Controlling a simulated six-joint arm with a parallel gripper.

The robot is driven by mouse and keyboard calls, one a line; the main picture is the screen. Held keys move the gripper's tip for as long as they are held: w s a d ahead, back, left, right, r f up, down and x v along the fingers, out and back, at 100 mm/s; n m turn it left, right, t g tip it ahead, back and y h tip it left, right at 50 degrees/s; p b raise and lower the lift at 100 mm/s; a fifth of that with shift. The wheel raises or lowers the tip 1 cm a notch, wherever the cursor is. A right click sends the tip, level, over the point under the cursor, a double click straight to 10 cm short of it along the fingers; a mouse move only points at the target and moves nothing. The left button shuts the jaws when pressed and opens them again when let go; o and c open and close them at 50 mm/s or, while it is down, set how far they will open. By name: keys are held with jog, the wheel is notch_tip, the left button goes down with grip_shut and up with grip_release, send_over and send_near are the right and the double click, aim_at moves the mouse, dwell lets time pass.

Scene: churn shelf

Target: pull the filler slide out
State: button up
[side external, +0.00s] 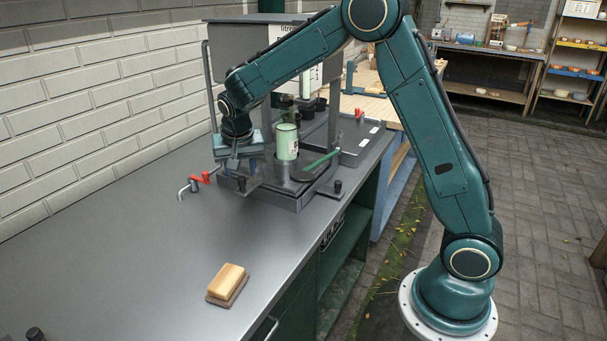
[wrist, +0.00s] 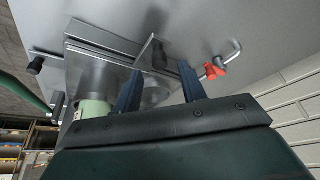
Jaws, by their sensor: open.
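The filler (side external: 295,192) is a dark grey metal unit on the bench, with a pale green canister (side external: 287,142) standing in it. A flat metal plate with a black knob (side external: 241,184) sticks out at its near left and looks like the filler slide; I cannot confirm this. My gripper (side external: 239,170) is just above this plate, pointing down. In the wrist view my gripper's two fingers (wrist: 160,78) are apart, with the black knob (wrist: 160,55) appearing between them. Contact cannot be made out. Nothing is held.
A red-handled tap (side external: 197,180) sits close left of my gripper. A green-handled lever (side external: 322,160) and another black knob (side external: 338,187) are at the right. A wooden-topped block (side external: 228,282) lies on the near bench. The bench between is clear. A brick wall (side external: 80,110) runs along the left.

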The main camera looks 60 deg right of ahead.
aim_at(241, 178)
jog(key=shift+x, duration=1.55)
jog(key=shift+c, duration=0.2)
grip_shut()
